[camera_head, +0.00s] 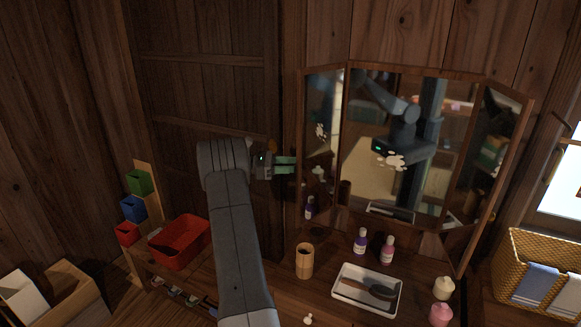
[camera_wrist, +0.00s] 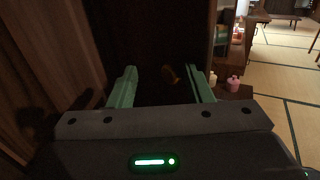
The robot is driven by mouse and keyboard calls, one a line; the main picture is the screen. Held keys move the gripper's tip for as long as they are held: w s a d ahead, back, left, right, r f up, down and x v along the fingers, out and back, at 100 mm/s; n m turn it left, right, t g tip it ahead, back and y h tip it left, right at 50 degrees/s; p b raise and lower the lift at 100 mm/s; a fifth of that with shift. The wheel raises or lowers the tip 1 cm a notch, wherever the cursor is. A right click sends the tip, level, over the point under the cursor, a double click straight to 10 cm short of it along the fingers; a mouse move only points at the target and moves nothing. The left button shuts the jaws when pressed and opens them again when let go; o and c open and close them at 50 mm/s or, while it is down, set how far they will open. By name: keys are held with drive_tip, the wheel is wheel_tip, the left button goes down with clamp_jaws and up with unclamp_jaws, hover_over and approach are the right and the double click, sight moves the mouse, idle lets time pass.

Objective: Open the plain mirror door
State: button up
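A three-part dresser mirror stands against the wall. Its middle panel (camera_head: 410,130) and left door (camera_head: 322,150) show white blotches; I cannot tell which are reflections. The right door (camera_head: 490,155) shows no such blotch. Both side doors stand angled to the middle panel. My gripper (camera_head: 286,165) is just left of the left door's frame, its green fingers pointing right. In the wrist view my gripper (camera_wrist: 161,70) is open, fingers apart. No contact can be made out.
On the dresser are a wooden cup (camera_head: 304,261), two bottles (camera_head: 387,250), a white tray (camera_head: 366,290) with a dark brush, and candle-like items (camera_head: 443,288). A red bin (camera_head: 179,243) stands left, a wicker basket (camera_head: 540,270) right. Dark wooden wall lies behind my gripper.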

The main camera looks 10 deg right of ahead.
drive_tip(key=w+a+b, duration=0.1)
drive_tip(key=a+b, duration=0.1)
drive_tip(key=a, duration=1.1)
drive_tip(key=shift+w, duration=0.2)
drive_tip(key=shift+a, duration=0.1)
drive_tip(key=s+d+p, duration=0.1)
drive_tip(key=d+p, duration=0.1)
drive_tip(key=d, duration=1.1)
drive_tip(key=shift+s, duration=0.2)
drive_tip(key=shift+f, duration=0.2)
